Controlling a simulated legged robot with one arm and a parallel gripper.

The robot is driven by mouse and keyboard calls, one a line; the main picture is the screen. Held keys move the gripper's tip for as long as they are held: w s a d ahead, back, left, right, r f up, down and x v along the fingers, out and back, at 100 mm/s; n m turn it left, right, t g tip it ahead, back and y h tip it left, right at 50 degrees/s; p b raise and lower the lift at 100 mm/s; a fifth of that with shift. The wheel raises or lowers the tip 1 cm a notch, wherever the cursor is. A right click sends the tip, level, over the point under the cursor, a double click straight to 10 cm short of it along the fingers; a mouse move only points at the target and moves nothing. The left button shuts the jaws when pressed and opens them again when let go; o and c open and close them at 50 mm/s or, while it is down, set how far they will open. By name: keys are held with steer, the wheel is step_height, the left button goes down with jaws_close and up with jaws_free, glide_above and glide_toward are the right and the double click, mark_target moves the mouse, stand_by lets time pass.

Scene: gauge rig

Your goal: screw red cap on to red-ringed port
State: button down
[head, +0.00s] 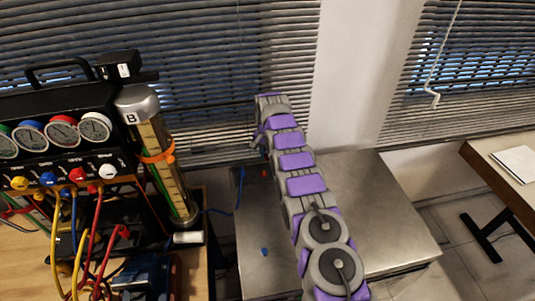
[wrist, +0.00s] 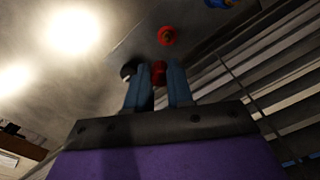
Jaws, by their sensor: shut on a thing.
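In the wrist view, my gripper (wrist: 161,74) is shut on the red cap (wrist: 159,71), which shows between the tips of the two blue-grey fingers. The red-ringed port (wrist: 167,36) is on a grey metal surface beyond the fingertips, almost in line with the cap and slightly right of it. The cap appears apart from the port; the exact gap is hard to judge. In the head view, my arm stretches away over a metal box, and I cannot make out the fingertips or the cap there.
A blue fitting (wrist: 222,3) is at the wrist view's top edge. A dark round thing (wrist: 128,70) is beside the left finger. In the head view, the metal box (head: 385,215) has a small blue piece (head: 264,251) on it. A gauge rack (head: 60,150) and cylinder (head: 158,150) stand left.

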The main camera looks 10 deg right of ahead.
steer(key=shift+s+a+f, duration=0.1)
steer(key=shift+a+f, duration=0.1)
steer(key=shift+a, duration=0.2)
steer(key=shift+d+f, duration=0.25)
steer(key=shift+f, duration=0.35)
steer(key=a+f, duration=0.2)
steer(key=shift+a+f, duration=0.1)
steer(key=shift+a, duration=0.2)
steer(key=shift+a+f, duration=0.15)
steer(key=shift+f, duration=0.4)
steer(key=shift+d+f, duration=0.15)
steer(key=shift+d, duration=1.1)
steer(key=shift+a+p, duration=0.3)
steer(key=shift+a, duration=1.1)
steer(key=shift+d, duration=0.6)
steer(key=shift+a+f, duration=0.2)
steer(key=shift+f, duration=0.15)
steer(key=shift+a+r, duration=0.25)
steer(key=shift+d+r, duration=0.3)
steer(key=shift+r, duration=0.1)
